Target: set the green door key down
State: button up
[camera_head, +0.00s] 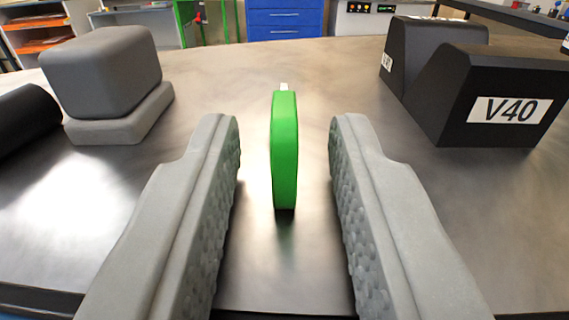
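The green door key (285,150) is a thin green upright block with a small pale tip at its top. It stands on edge on the grey metal table, between my gripper's two fingers. My gripper (285,150) is open, its grey textured fingers to the left and right of the key. A clear gap shows on each side, so neither finger touches it. The key's lower end appears to rest on the table, with a dark shadow or reflection just below it.
The metal table (320,70) is clear around and behind the key. A grey block on a base (103,75) and a black cylinder (25,120) stand at the left. Black V-blocks, one labelled V40 (490,100), stand at the right. A blue drawer cabinet (285,20) is behind.

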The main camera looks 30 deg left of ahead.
jog(key=shift+s+r, duration=0.1)
jog(key=shift+r, duration=0.05)
jog(key=v, duration=1.2)
jog(key=shift+r, duration=0.1)
jog(key=s+d+r+m+t+h, duration=0.2)
jog(key=s+d+r+h, duration=0.1)
jog(key=s+d+r, duration=0.4)
jog(key=s+d+r+m+t+h, duration=0.1)
jog(key=s+d+r+m+h, duration=0.15)
jog(key=s+d+r, duration=0.5)
jog(key=s+d+m+h, duration=0.2)
jog(key=s+d+h, duration=0.1)
jog(key=s, duration=2.1)
jog(key=shift+d+f+g+h, duration=0.2)
jog(key=shift+f+g+h, duration=0.1)
jog(key=shift+h, duration=0.45)
